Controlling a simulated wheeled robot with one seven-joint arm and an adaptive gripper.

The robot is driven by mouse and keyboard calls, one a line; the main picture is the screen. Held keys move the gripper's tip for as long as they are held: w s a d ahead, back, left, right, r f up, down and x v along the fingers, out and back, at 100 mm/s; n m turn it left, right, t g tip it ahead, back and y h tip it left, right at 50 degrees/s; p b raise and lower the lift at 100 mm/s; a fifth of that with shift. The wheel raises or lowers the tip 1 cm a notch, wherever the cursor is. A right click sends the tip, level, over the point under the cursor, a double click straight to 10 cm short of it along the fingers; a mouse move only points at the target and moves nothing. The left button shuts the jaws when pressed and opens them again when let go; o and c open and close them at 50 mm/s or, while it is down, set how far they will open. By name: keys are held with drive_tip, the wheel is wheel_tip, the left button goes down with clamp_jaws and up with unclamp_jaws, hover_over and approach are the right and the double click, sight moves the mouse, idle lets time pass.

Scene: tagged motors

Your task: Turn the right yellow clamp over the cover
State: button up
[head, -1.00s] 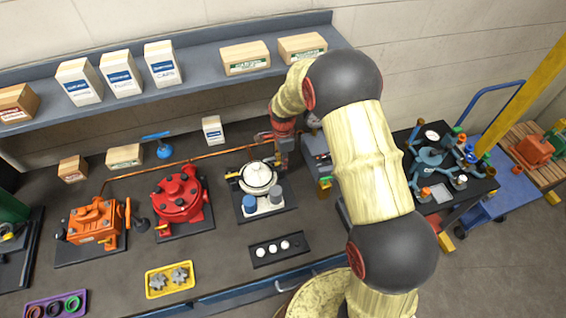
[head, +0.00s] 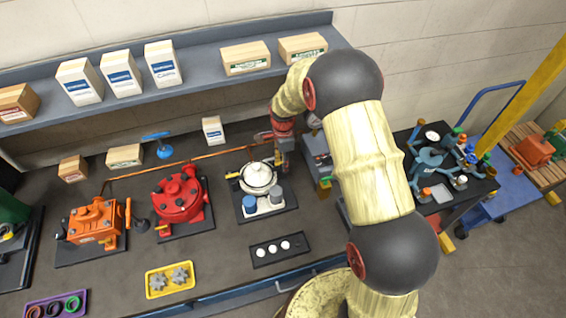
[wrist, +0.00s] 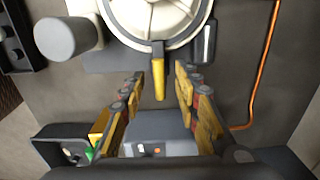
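The white round cover (head: 258,176) sits on a pump on a dark base plate at the middle of the bench. It also shows at the top of the wrist view (wrist: 150,20). The right yellow clamp (wrist: 159,82) sticks out from the cover's near edge in the wrist view, a yellow handle on a dark shank. My gripper (wrist: 160,84) is open, with one finger on each side of the handle and a gap visible on both sides. In the head view my gripper (head: 280,162) is at the cover's right side and hides this clamp.
A grey control box (head: 318,158) stands close to the right of my gripper. Blue and grey cylinders (head: 250,203) stand in front of the cover. A copper pipe (head: 222,153) runs behind. A red pump (head: 180,200) is to the left, and a dark strip with white discs (head: 277,249) lies in front.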

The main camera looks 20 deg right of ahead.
wheel_tip(320, 180, up, 12)
idle(0.4)
drive_tip(key=shift+f, duration=0.15)
idle(0.3)
drive_tip(key=s+r+n+t+b, duration=0.2)
drive_tip(key=s+r+n+b, duration=0.2)
drive_tip(key=s, duration=1.1)
drive_tip(key=s+r+n+t+b, duration=0.3)
drive_tip(key=s+n+b, duration=0.6)
drive_tip(key=s+n, duration=0.5)
drive_tip(key=shift+s+a+r+t+b, duration=0.3)
drive_tip(key=shift+s+a+r+b, duration=0.15)
drive_tip(key=shift+s, duration=0.35)
